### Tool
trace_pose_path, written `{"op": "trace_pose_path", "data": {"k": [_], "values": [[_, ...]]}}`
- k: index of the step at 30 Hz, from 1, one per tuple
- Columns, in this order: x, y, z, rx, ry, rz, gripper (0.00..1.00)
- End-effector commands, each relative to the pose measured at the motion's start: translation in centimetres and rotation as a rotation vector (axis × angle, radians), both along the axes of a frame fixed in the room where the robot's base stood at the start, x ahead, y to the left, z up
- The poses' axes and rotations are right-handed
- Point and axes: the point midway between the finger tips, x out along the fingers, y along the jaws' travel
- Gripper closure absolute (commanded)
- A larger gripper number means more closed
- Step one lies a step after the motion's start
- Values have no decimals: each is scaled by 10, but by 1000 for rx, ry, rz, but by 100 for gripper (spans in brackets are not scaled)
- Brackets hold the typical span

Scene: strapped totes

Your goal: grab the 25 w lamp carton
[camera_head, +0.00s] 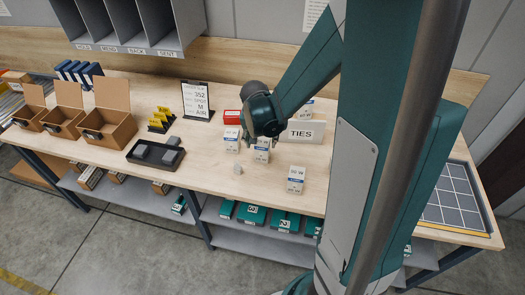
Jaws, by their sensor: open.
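Several small white-and-blue lamp cartons stand on the wooden workbench (200,180). One carton (232,140) is left of my gripper (262,132), one (262,152) is just below it in the picture, one (296,180) is nearer the front edge, and one (307,107) is behind, partly hidden by my arm. The front one's print looks like "30 W"; the other wattages are too small to read, so I cannot tell which is 25 W. My gripper points down over the cartons, open, its fingers partly hidden. I see nothing held in it.
A white TIES sign (303,131) and a red box (232,117) stand close to the cartons. A small pale object (237,169) lies in front. A dark tray (155,154) and open brown boxes (108,125) are left. A gridded panel (452,198) is right. Bench front is mostly clear.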

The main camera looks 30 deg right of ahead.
Motion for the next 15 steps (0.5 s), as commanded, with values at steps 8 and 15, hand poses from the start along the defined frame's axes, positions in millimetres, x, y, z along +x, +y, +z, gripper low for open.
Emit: {"op": "trace_pose_path", "data": {"k": [8, 15], "values": [[2, -2, -6, 0, 0, 0, 48], [6, -7, -23, 0, 0, 0, 48]]}}
